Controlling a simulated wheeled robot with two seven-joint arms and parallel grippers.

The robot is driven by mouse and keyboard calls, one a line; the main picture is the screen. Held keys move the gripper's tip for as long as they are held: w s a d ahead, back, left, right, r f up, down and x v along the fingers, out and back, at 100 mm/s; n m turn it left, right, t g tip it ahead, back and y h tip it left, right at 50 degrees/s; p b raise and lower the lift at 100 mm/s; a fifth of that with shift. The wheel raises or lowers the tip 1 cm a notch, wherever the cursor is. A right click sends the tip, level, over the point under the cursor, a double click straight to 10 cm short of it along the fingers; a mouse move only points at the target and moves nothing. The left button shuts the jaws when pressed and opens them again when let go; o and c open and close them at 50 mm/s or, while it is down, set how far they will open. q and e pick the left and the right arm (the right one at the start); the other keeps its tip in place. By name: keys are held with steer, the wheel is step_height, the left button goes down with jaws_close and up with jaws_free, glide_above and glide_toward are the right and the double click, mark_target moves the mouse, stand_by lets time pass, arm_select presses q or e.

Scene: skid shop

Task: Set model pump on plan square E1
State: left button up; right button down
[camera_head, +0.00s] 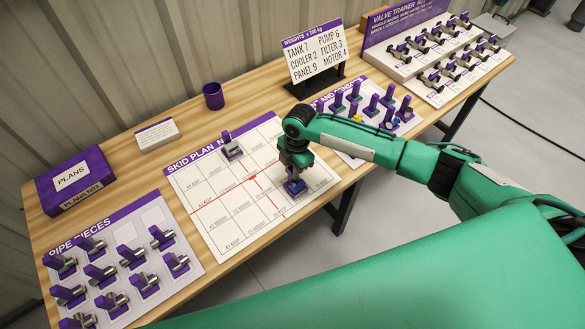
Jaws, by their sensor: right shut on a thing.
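The skid plan sheet (222,213) lies on the wooden bench, marked with a grid and red lines. My right gripper (293,176) points down over the sheet's right part. It is shut on a small blue-based piece (295,188), which I take as the model pump. The piece is at the sheet's near right area; its top is hidden by the gripper. I cannot tell whether its base touches the sheet, and the square's label under it is hidden. Another model with a purple handle (231,149) stands on the sheet's upper left part. My left gripper is not in view.
A sheet with several purple-handled models (372,108) lies behind my right arm. A weights sign (315,55) and a purple cup (213,96) stand at the back. A pipe pieces board (190,236), a plans box (75,181) and a valve trainer (425,50) occupy the bench ends.

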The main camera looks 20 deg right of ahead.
steer(key=shift+f, duration=0.6)
steer(key=c, duration=1.2)
jaws_free()
steer(key=shift+r, duration=0.2)
steer(key=shift+r+p, duration=0.35)
steer(key=shift+p, duration=0.05)
steer(key=shift+r, duration=0.15)
step_height(320, 180, up, 7)
steer(key=p, duration=0.6)
steer(key=shift+p, duration=0.35)
